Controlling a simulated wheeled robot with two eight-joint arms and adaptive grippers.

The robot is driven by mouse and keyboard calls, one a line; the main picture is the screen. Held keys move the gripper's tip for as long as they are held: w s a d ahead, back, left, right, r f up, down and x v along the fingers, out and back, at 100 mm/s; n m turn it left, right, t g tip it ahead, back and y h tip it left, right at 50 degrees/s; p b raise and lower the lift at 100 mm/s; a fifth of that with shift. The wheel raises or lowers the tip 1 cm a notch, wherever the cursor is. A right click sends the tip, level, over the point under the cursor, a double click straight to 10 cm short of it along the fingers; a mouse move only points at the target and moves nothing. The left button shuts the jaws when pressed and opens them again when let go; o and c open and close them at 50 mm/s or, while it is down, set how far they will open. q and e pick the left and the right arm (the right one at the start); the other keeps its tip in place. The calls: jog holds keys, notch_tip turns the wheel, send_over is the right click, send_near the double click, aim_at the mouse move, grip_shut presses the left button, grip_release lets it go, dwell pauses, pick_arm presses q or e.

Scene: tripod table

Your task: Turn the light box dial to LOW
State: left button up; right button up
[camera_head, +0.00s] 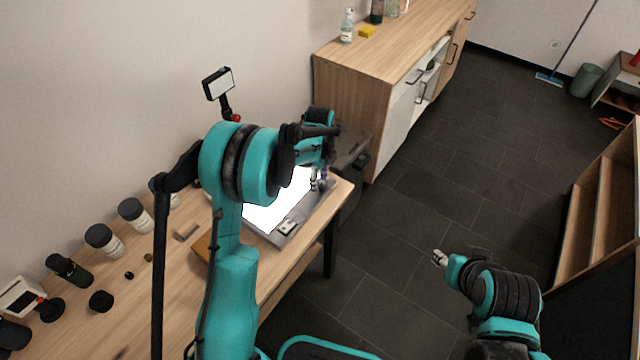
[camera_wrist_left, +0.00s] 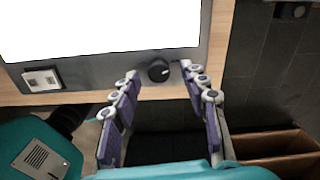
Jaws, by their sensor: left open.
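The light box lies on the wooden table, with a glowing white panel (camera_head: 278,208) and a grey frame (camera_wrist_left: 95,72). Its round black dial (camera_wrist_left: 158,70) sits on the frame's near strip in the left wrist view; its pointer setting is too small to read. In the head view I cannot make out the dial. My left gripper (camera_head: 320,180) is open over the box's right end. In the left wrist view its fingertips (camera_wrist_left: 160,74) are on either side of the dial; contact cannot be told. My right gripper (camera_head: 440,258) is over the floor, away from the table.
A small white switch plate (camera_wrist_left: 42,80) is on the same frame strip. Several dark-lidded jars (camera_head: 104,240) stand on the table's left part. A small screen on a stand (camera_head: 218,84) rises behind my left arm. A wooden cabinet (camera_head: 345,95) stands beyond the table.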

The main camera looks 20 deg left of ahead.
pick_arm(q)
jog(key=shift+f, duration=0.5)
jog(key=shift+s, duration=0.1)
grip_shut()
